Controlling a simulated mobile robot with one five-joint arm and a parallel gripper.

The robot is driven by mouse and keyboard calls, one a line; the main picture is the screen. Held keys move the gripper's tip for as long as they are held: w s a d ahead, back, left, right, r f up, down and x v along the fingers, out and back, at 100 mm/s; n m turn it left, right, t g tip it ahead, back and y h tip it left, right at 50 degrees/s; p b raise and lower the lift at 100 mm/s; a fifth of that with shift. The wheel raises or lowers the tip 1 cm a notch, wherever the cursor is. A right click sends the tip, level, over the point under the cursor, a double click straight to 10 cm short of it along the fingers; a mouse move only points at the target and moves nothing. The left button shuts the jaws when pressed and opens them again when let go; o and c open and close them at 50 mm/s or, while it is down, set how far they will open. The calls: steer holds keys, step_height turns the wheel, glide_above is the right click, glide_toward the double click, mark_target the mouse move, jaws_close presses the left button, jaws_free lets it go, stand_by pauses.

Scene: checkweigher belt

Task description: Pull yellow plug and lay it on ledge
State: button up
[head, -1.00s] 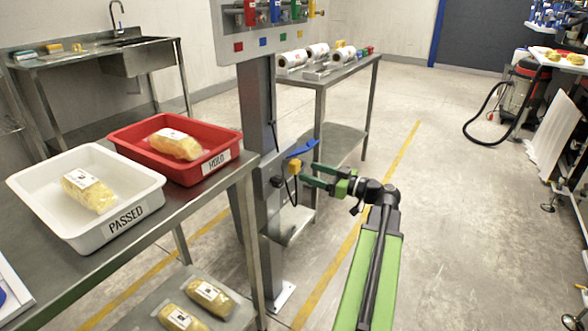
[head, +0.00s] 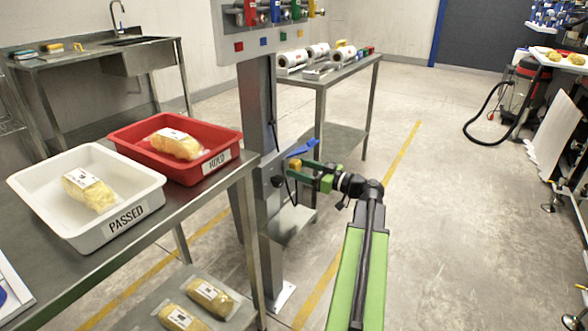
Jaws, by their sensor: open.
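The yellow plug (head: 294,164) sits at the side of the grey post (head: 262,130), with a dark cable hanging below it. A blue piece (head: 300,148), which may be the ledge, sticks out from the post just above the plug. My gripper (head: 297,171) is open, with its green fingers pointing left at the plug. The fingertips reach the plug's position and partly overlap it in the picture. I cannot tell whether they touch it. The plug's socket is too small to make out.
A steel table (head: 225,190) with a white PASSED tray (head: 20,185) and a red HOLD tray (head: 225,140) stands left of the post. A steel bench (head: 345,70) with rolls stands behind it.

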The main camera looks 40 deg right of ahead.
stand_by(0.5)
jaws_close()
stand_by(0.4)
steer(key=shift+v, duration=3)
